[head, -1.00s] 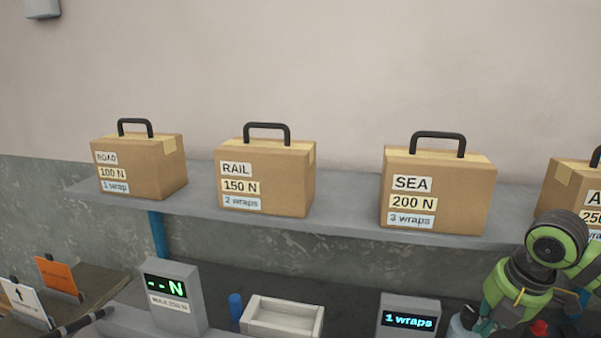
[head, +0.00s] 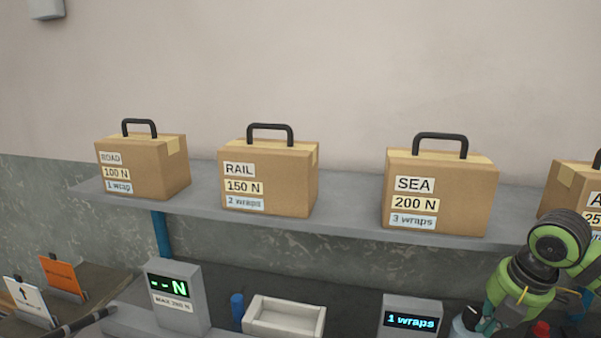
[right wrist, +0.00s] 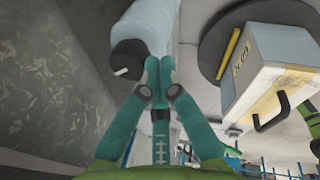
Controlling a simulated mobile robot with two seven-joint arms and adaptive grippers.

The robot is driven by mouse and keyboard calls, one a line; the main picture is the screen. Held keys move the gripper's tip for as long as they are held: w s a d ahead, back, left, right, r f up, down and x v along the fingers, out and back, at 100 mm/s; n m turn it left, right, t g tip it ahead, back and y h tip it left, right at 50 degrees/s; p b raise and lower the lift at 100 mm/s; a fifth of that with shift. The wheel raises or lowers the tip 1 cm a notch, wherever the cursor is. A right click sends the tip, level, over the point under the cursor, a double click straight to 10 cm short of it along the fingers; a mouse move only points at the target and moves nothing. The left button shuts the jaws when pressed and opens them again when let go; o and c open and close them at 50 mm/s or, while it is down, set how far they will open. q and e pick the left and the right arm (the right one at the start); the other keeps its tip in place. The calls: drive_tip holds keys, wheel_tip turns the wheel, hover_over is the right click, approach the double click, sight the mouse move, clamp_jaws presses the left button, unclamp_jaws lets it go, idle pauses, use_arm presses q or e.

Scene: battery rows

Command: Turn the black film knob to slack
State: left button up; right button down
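The black film knob (right wrist: 128,60) shows in the right wrist view, at the near end of a pale blue film roll (right wrist: 147,22). A short white pointer (right wrist: 121,72) sticks out at its lower left. My right gripper (right wrist: 160,62) has its teal fingertips together, just right of the knob, with nothing seen between them. I cannot tell whether the left finger touches the knob. In the head view my right arm comes in at the lower right, above a pale roll (head: 465,325) with a dark top. My left gripper is not in view.
Handled cartons, RAIL (head: 268,182) and SEA (head: 437,195) among them, stand on a grey shelf (head: 345,221). Below are a "--N" display (head: 174,297), a white tray (head: 284,318), a "1 wraps" display (head: 410,318) and a red button (head: 541,328). A labelled carton (right wrist: 262,72) stands right of my gripper.

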drive_tip(key=shift+w+d, duration=0.1)
drive_tip(key=shift+d, duration=0.1)
drive_tip(key=shift+w+d, duration=0.1)
drive_tip(key=shift+d, duration=0.5)
drive_tip(key=shift+w+d, duration=0.3)
drive_tip(key=shift+d, duration=0.2)
drive_tip(key=shift+s+d, duration=0.2)
drive_tip(key=w+p+v, duration=0.1)
drive_tip(key=p+v, duration=0.4)
drive_tip(key=v, duration=0.1)
drive_tip(key=shift+a+r, duration=0.2)
drive_tip(key=shift+r, duration=0.05)
idle(0.4)
